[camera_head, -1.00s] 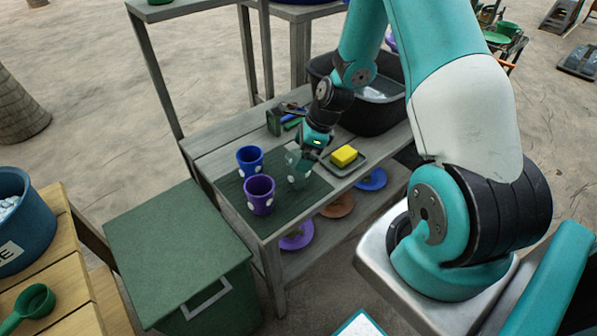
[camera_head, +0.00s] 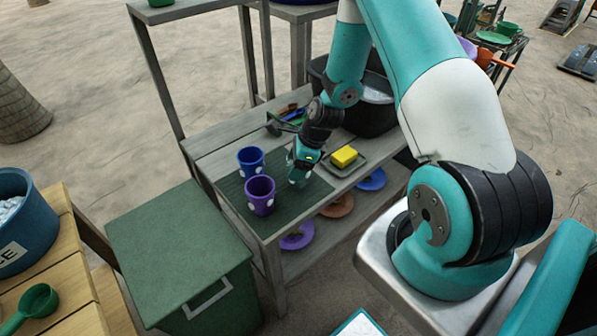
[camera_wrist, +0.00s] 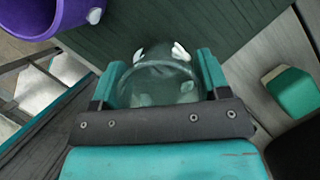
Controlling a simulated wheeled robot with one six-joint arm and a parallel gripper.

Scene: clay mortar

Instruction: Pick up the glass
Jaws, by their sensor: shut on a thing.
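The clear glass (camera_wrist: 158,88) with white spots sits between the two teal fingers of my gripper (camera_wrist: 160,66) in the wrist view. The fingers are shut on it from both sides. In the head view my gripper (camera_head: 300,168) is low over the dark green mat (camera_head: 285,208), and it largely hides the glass. Whether the glass touches the mat I cannot tell. A purple cup (camera_head: 260,196) and a blue cup (camera_head: 251,161) stand upright on the mat to the left. The purple cup also shows at the upper left of the wrist view (camera_wrist: 58,12).
A yellow sponge (camera_head: 344,156) lies on a small grey tray (camera_head: 346,168) right of my gripper. A black basin (camera_head: 372,115) is behind it. Coloured plates (camera_head: 371,180) lie on the lower shelf. A green bin (camera_head: 178,240) stands front left of the bench (camera_head: 212,140).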

